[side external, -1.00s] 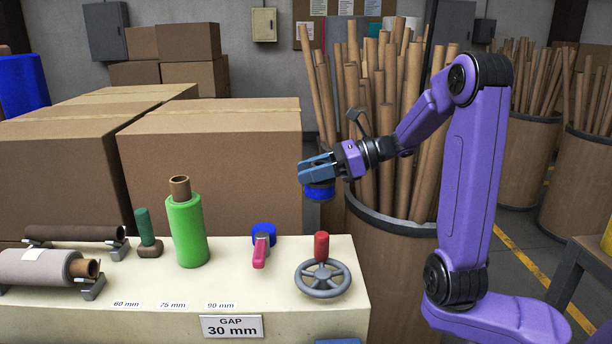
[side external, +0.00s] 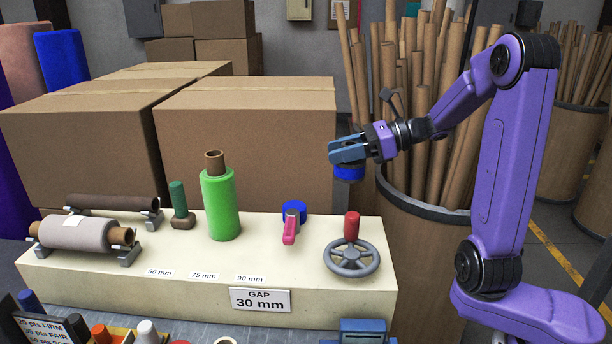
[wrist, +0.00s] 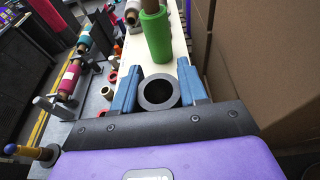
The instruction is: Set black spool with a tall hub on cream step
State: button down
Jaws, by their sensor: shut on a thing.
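My gripper (side external: 345,152) is shut on a round, spool-like piece and holds it in the air above the right end of the cream step (side external: 120,290). The held piece (side external: 349,173) looks bright blue below the fingers in the side view. In the wrist view its end (wrist: 146,97) is a dark grey ring with a dark hole, between the two blue fingers. I cannot tell from these views whether it has a tall hub. No other black spool is clearly visible.
A grey roll (side external: 78,233) rests at left. Cardboard boxes (side external: 245,140) stand behind; the step's front strip is largely clear.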

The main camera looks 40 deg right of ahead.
jog(key=w+a+f+n+g+y, duration=0.2)
jog(key=w+a+g, duration=0.1)
jog(key=a, duration=0.4)
jog(key=w+a+f+n+g+y, duration=0.1)
jog(key=w+a+n+g, duration=0.1)
jog(key=w+a+n, duration=0.3)
jog(key=n+g+y, duration=0.1)
jog(key=n+g, duration=0.1)
jog(key=g, duration=0.3)
send_over(216, 272)
notch_tip(216, 272, down, 5)
jog(key=shift+s+r, duration=0.1)
jog(key=shift+f, duration=3.05)
jog(key=shift+f, duration=0.5)
jog(key=c, duration=0.5)
grip_release()
jog(key=v, duration=1.7)
jog(key=shift+d, duration=0.15)
